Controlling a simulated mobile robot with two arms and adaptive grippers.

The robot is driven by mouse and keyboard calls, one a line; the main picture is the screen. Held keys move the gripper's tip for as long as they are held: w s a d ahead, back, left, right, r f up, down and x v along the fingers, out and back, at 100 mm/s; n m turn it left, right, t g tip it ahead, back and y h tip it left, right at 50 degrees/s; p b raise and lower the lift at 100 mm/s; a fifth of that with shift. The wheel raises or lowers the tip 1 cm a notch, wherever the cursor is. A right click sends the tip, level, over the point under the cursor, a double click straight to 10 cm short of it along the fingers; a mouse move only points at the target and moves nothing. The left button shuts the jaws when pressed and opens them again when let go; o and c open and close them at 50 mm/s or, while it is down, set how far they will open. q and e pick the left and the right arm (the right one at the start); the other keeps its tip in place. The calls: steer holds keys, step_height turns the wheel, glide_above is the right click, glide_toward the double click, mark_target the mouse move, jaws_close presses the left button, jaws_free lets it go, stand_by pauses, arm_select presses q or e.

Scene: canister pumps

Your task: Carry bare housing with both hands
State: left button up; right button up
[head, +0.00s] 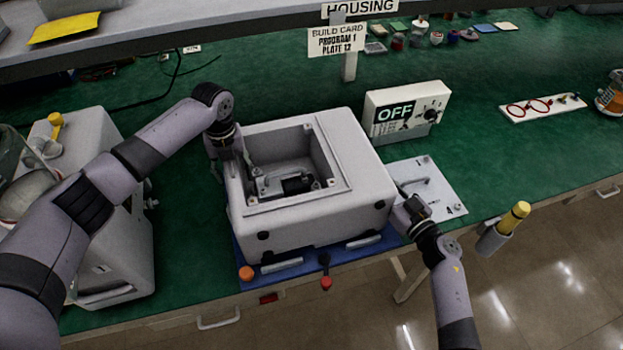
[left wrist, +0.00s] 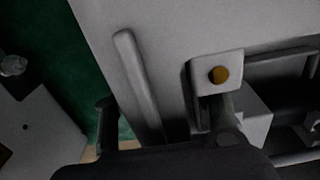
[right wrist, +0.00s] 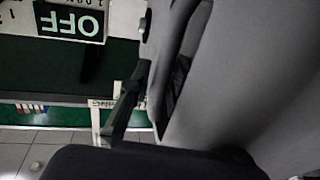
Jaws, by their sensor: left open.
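The bare housing (head: 350,160) is a pale grey box with an open top, sitting on a blue base (head: 246,283). Inside it are a metal handle-like part and a dark block. My left gripper (head: 226,168) is at the housing's left wall. In the left wrist view, its open fingers (left wrist: 163,120) are apart, one outside the wall and one by a corner boss with a brass-coloured dot. My right gripper (head: 402,200) is low at the housing's right side. In the right wrist view one finger (right wrist: 128,105) shows beside the housing (right wrist: 245,80); the other is hidden.
A white box reading OFF (head: 405,108) stands behind the right side. A light plate with a handle (head: 445,195) lies to the right. A grey machine (head: 125,235) stands at left, below my arm. A shelf (head: 230,32) overhangs the back.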

arm_select(q)
steer(key=shift+f, duration=0.25)
arm_select(e)
steer(key=shift+w+a, duration=0.1)
steer(key=shift+w, duration=0.1)
arm_select(q)
steer(key=shift+c, duration=0.3)
arm_select(e)
steer(key=shift+c, duration=0.4)
arm_select(q)
steer(key=c, duration=0.4)
arm_select(e)
jaws_close()
arm_select(q)
jaws_close()
steer(key=shift+w+r, duration=0.2)
steer(key=shift+r, duration=0.1)
arm_select(e)
steer(key=shift+w+r, duration=0.15)
steer(key=shift+r, duration=0.2)
